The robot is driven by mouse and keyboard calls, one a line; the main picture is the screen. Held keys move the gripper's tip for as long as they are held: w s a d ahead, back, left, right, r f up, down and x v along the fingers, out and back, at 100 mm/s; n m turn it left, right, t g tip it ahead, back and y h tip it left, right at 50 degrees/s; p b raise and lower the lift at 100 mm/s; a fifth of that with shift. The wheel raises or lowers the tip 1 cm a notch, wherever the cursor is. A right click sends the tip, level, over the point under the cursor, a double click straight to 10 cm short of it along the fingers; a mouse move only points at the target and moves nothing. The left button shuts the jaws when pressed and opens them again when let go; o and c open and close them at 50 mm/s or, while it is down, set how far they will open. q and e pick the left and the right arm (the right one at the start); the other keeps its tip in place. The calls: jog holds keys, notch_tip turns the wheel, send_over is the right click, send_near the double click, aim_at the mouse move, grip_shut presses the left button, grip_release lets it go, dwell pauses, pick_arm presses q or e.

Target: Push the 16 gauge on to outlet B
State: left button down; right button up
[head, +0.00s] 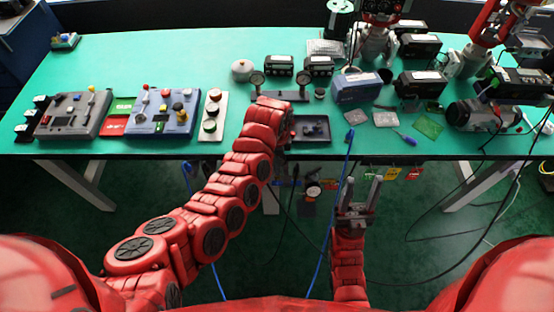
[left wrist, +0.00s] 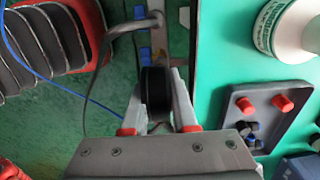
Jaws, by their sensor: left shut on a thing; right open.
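My left gripper (left wrist: 158,80) is shut on a black round thing, seen edge-on, that looks like the gauge (left wrist: 156,92). Its face and marking are hidden. In the head view my left arm covers the left fingertips and what they hold, near the table's front edge. A white round dial (head: 313,190) shows below that edge; its number is too small to read. Outlet B cannot be picked out. My right gripper (head: 360,190) is open and empty, low in front of the table, right of the dial.
A dark tray (head: 322,137) lies at the table's front edge; the left wrist view shows a grey tray (left wrist: 232,122) with red and black caps. Two gauges stand on a dark bar (head: 283,95). A blue cable (head: 323,245) hangs down. Coloured tags (head: 393,172) hang right of my right gripper.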

dwell(0.7)
pick_arm(q)
jog(key=shift+p, duration=0.3)
jog(key=shift+f, duration=0.65)
jog(key=c, duration=0.6)
grip_release()
jog(key=shift+b, duration=0.3)
